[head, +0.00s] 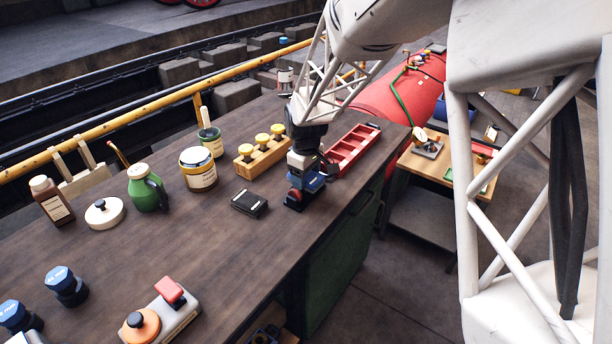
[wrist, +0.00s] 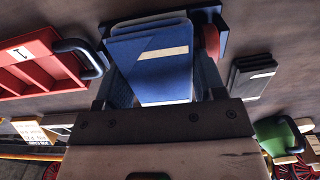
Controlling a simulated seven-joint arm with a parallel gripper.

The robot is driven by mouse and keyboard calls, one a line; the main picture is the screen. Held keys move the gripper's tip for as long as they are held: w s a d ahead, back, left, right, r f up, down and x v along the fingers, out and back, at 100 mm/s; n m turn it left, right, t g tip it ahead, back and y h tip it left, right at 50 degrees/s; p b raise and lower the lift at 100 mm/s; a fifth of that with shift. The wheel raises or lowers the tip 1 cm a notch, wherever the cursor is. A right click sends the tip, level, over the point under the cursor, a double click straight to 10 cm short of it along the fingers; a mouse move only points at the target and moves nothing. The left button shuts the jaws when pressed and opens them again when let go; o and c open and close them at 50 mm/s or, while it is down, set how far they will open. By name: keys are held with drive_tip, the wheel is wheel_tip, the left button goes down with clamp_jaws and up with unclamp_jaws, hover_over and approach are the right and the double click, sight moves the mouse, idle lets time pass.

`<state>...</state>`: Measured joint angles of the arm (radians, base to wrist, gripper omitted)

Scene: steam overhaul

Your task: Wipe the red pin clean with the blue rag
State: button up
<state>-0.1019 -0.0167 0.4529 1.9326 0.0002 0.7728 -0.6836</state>
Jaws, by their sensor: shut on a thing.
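My gripper (head: 309,168) is low over the bench, near its right edge. It is shut on the blue rag (wrist: 150,65), a folded pad with a pale strip, which fills the space between the fingers in the wrist view. The rag also shows under the gripper in the head view (head: 314,184). A rounded red piece, seemingly the red pin (wrist: 210,42), sits right beside the rag, by a dark blue block (wrist: 222,17). It also shows low at the gripper's left in the head view (head: 294,196). The rag partly hides it, so I cannot tell whether they touch.
A red compartment tray (head: 352,150) lies just right of the gripper. A black pad (head: 249,203) lies to the left, and a wooden block with yellow knobs (head: 261,155) stands behind. Jars and bottles stand farther left.

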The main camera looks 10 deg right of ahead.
sight(312, 171)
drive_tip(key=shift+w+d+f, duration=0.2)
drive_tip(key=shift+w+d, duration=0.95)
drive_tip(key=shift+d, duration=0.05)
drive_tip(key=shift+s, duration=0.1)
drive_tip(key=shift+s+a+f, duration=0.1)
drive_tip(key=shift+s+a, duration=0.35)
drive_tip(key=shift+a, duration=0.05)
drive_tip(key=shift+s+a+r, duration=0.2)
drive_tip(key=shift+s+a, duration=0.45)
drive_tip(key=shift+a, duration=0.1)
drive_tip(key=shift+c, duration=0.2)
drive_tip(key=shift+w+d, duration=0.1)
drive_tip(key=shift+w, duration=0.05)
drive_tip(key=shift+w+d, duration=1.1)
drive_tip(key=shift+d, duration=0.05)
drive_tip(key=shift+s+a, duration=0.1)
drive_tip(key=shift+s+a, duration=1.1)
drive_tip(key=shift+a, duration=0.05)
